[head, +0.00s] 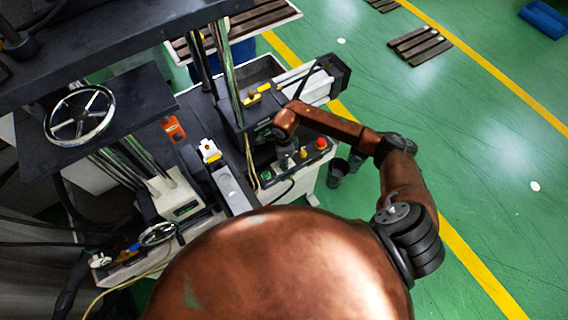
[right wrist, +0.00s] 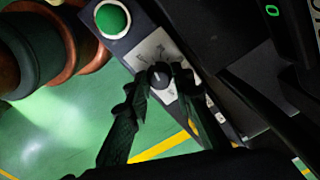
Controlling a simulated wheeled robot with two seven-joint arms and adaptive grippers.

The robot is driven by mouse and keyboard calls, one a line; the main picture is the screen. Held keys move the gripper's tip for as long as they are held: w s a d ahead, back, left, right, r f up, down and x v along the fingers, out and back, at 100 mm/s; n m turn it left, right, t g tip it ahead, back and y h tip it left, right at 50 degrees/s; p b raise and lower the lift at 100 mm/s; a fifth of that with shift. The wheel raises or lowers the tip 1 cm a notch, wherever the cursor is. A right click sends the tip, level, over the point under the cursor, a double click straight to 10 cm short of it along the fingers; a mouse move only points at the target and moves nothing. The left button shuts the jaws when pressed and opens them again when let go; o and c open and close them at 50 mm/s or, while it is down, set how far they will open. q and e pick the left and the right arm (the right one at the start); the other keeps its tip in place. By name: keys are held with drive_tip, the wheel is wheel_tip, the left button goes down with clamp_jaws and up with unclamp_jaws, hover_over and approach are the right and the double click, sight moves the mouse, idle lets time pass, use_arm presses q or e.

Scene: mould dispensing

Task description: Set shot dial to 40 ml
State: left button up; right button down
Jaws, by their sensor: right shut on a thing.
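The shot dial is a small dark knob (right wrist: 157,75) on a pale marked plate (right wrist: 150,48) in the right wrist view. My right gripper (right wrist: 162,84) has its two black fingers on either side of the knob, shut on it. The plate's markings and the knob's pointer are too small and dark to read. My left gripper is not in view.
Beside the dial is a green button (right wrist: 112,18), with yellow (head: 303,153) and red (head: 321,143) buttons further along the panel in the head view. Machine columns and a handwheel (head: 79,115) stand to the left. Open green floor (head: 480,170) lies to the right.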

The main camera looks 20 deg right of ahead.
drive_tip(key=m+b, duration=0.1)
drive_tip(key=m, duration=0.2)
drive_tip(key=m+b, duration=0.1)
drive_tip(key=m, duration=0.2)
drive_tip(key=shift+m, duration=0.3)
drive_tip(key=m, duration=0.2)
drive_tip(key=shift+w+m, duration=0.1)
drive_tip(key=shift+m, duration=0.2)
drive_tip(key=m, duration=0.3)
drive_tip(key=shift+r+m+b, duration=0.1)
drive_tip(key=shift+m+b, duration=0.2)
drive_tip(key=shift+b, duration=0.1)
drive_tip(key=m, duration=0.2)
drive_tip(key=shift+m, duration=0.4)
drive_tip(key=m, duration=0.3)
drive_tip(key=shift+m, duration=0.3)
drive_tip(key=m+p, duration=0.1)
drive_tip(key=m, duration=0.5)
drive_tip(key=shift+w, duration=0.1)
